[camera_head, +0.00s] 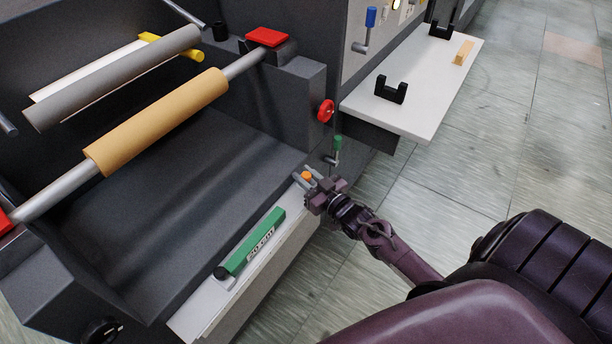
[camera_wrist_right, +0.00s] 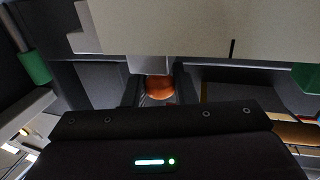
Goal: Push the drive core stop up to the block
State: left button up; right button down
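My right gripper (camera_head: 307,177) reaches in over the light ledge at the right end of the machine. A small orange knob (camera_head: 306,175) shows at its fingertips. In the right wrist view the orange knob (camera_wrist_right: 160,88) sits between the two dark fingers, under a pale grey part. I cannot tell whether the fingers touch it. I cannot pick out with certainty which part is the drive core stop. A tan core (camera_head: 160,118) sits on the grey shaft (camera_head: 245,64). A dark block with a red top (camera_head: 267,37) carries the shaft's far end. My left gripper is not in view.
A green labelled tool (camera_head: 252,245) lies on the light ledge (camera_head: 205,308). A green-handled lever (camera_head: 337,145) and a red knob (camera_head: 325,110) are beside the gripper. A white side table (camera_head: 425,75) holds black brackets. A grey roll (camera_head: 115,78) lies behind the core.

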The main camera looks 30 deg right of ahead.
jog(key=shift+s+a+p, duration=0.3)
jog(key=shift+a+p, duration=0.05)
jog(key=shift+a, duration=0.4)
jog(key=shift+s+a+p, duration=0.3)
jog(key=shift+a, duration=0.45)
jog(key=shift+s+a+p, duration=0.3)
jog(key=shift+a+p, duration=0.05)
jog(key=shift+a, duration=0.4)
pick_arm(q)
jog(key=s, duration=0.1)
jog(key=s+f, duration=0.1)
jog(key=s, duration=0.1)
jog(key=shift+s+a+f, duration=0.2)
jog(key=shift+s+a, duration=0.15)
pick_arm(e)
jog(key=c, duration=1.5)
grip_release()
jog(key=shift+d, duration=0.1)
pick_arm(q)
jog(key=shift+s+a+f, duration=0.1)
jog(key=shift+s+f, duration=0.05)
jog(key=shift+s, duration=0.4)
pick_arm(e)
jog(key=s, duration=0.5)
jog(key=s+d, duration=0.1)
jog(key=s, duration=0.1)
jog(key=shift+s, duration=0.4)
